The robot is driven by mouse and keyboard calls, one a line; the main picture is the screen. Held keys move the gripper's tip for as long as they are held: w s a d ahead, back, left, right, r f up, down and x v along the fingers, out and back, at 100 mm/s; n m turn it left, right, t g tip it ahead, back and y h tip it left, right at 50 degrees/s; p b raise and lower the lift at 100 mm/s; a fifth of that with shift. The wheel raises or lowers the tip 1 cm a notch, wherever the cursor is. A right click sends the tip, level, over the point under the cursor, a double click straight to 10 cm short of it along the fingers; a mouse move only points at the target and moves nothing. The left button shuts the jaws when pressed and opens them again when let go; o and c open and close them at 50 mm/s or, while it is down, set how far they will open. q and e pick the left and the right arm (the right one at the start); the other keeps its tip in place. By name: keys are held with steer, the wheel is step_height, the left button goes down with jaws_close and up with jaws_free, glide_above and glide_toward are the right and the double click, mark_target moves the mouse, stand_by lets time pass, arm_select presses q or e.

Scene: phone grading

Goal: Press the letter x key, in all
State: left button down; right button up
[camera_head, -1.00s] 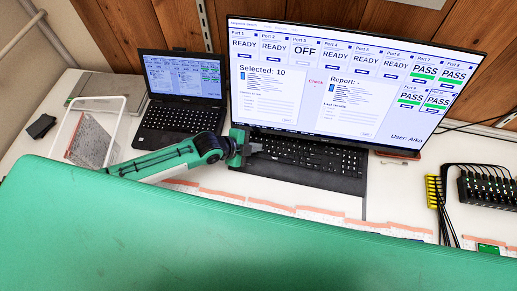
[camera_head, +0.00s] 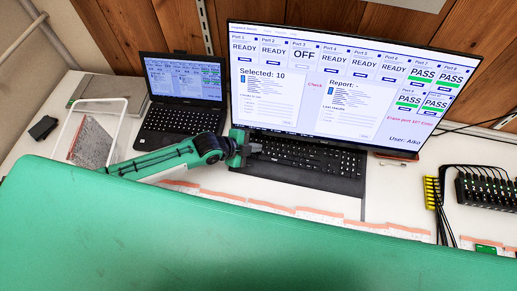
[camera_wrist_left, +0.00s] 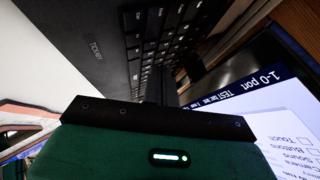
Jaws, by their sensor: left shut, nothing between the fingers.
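The black keyboard (camera_head: 322,160) lies in front of the large monitor (camera_head: 347,85). My left gripper (camera_head: 257,148) is shut and empty, its tip over the left end of the keyboard. In the left wrist view the keyboard (camera_wrist_left: 150,45) shows at a steep angle, and the dark fingers (camera_wrist_left: 172,85) point down towards its keys. I cannot tell whether they touch a key. The x key cannot be picked out. The monitor shows port tiles, "Selected: 10", an empty report and a red line of text at the right. My right gripper is not in view.
An open laptop (camera_head: 182,95) stands left of the monitor. A clear bin (camera_head: 121,120) is at the far left. A black hub with cables (camera_head: 487,190) and a yellow strip (camera_head: 431,192) are at the right. Labelled strips line the front of the table.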

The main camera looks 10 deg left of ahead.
mark_target(254, 155)
arm_select(q)
steer(key=shift+r, duration=0.1)
steer(key=r+p, duration=0.4)
steer(key=r, duration=0.1)
steer(key=shift+s, duration=0.25)
steer(key=shift+f, duration=0.1)
stand_by(0.9)
